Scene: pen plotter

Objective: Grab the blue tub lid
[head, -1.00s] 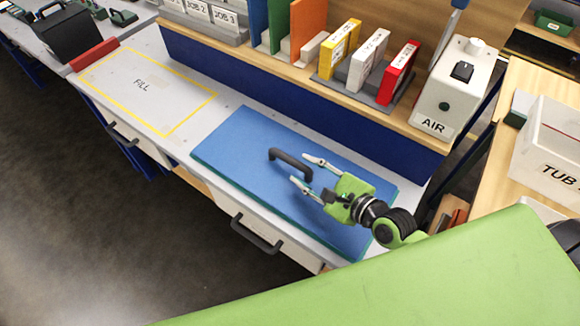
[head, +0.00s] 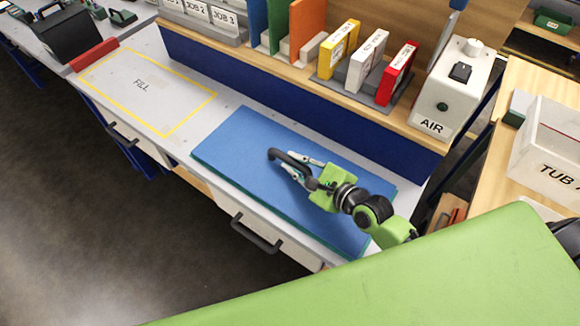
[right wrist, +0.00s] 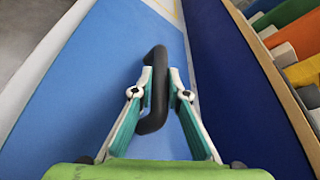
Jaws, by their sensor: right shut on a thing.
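The blue tub lid (head: 240,150) lies flat on the grey bench, with a dark arched handle (head: 288,160) standing up from its middle. My right gripper (head: 299,167) is over the lid and shut on the handle. In the right wrist view the two fingertips (right wrist: 160,85) press on either side of the handle (right wrist: 155,110), and the blue lid (right wrist: 90,80) spreads out beneath. The part of the handle nearest the palm is partly hidden by the fingers in the head view. My left gripper is in neither view.
A yellow outline marked FILL (head: 145,90) lies on the bench to the left, empty. A shelf with coloured binders (head: 338,48) and a white AIR box (head: 450,90) runs behind the lid. A white TUB box (head: 550,150) stands at right.

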